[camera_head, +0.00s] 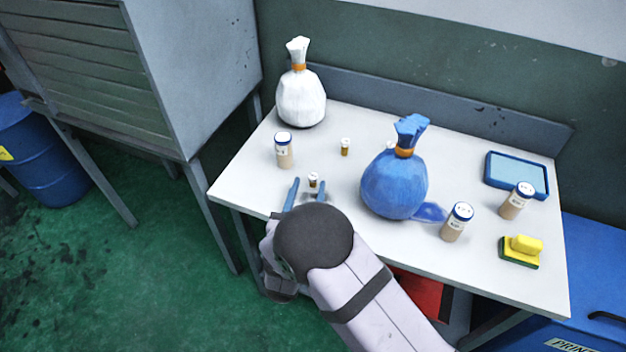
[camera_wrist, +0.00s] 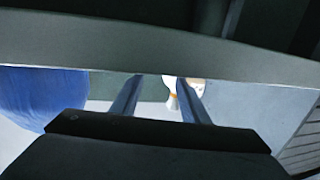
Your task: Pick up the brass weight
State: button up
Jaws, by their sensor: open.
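I cannot make out a clear brass weight. A tiny amber-brown vial with a white cap (camera_head: 313,180) stands near the table's front edge, close to the right fingertip. A similar small amber vial (camera_head: 345,147) stands farther back, and a third white top (camera_head: 390,145) shows partly behind the blue bag. My gripper (camera_head: 305,187) is open, with its two blue fingers at the front edge of the table and nothing seen held. In the wrist view both fingers (camera_wrist: 157,80) are apart, with the white bag (camera_wrist: 197,85) visible beyond them and no vial visible.
The table (camera_head: 250,165) holds a white tied bag (camera_head: 301,100), a blue tied bag (camera_head: 393,187), blue-lidded jars (camera_head: 284,155), a blue tray (camera_head: 497,185) and a yellow-green sponge (camera_head: 520,252). The table edge (camera_wrist: 60,45) crosses the wrist view. Free tabletop lies left of the blue bag.

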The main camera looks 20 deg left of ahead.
aim_at(312, 180)
jog(key=shift+p+x, duration=0.9)
jog(key=shift+x, duration=1.7)
jog(key=shift+d+f, duration=0.15)
jog(key=shift+c, duration=0.6)
grip_shut()
